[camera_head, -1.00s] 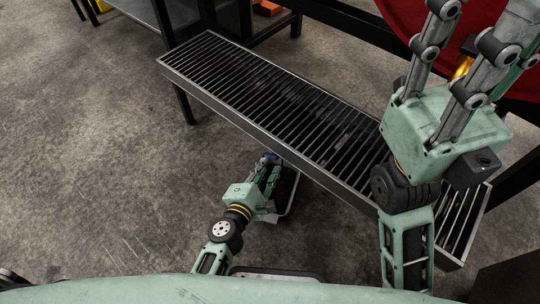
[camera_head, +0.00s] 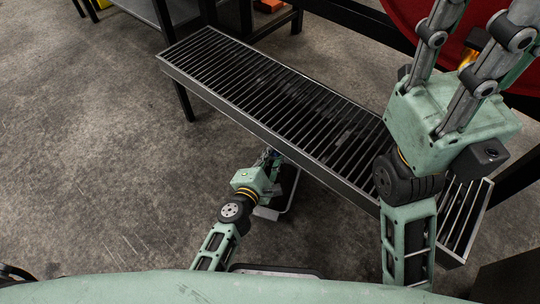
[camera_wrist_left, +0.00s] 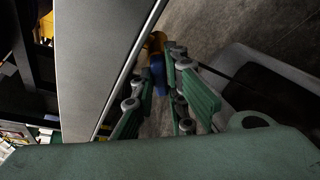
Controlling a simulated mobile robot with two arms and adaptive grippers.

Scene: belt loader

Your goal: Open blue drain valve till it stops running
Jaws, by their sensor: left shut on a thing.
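The blue drain valve handle (camera_wrist_left: 157,68) shows in the left wrist view, with a brass-coloured part (camera_wrist_left: 155,43) just beyond it. My left gripper (camera_wrist_left: 160,75) is shut on the blue handle, its green fingers on either side. In the head view my left gripper (camera_head: 270,164) reaches under the front edge of the slatted conveyor, and the handle is mostly hidden there. My right gripper (camera_head: 478,18) is raised over the right end of the conveyor, its fingers spread apart, tips cut off by the frame and nothing seen held.
The slatted conveyor (camera_head: 175,70) runs diagonally across the head view. A large red surface (camera_head: 400,10) stands behind my right gripper. Dark frames stand at the back. The concrete floor (camera_head: 100,150) at left is clear.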

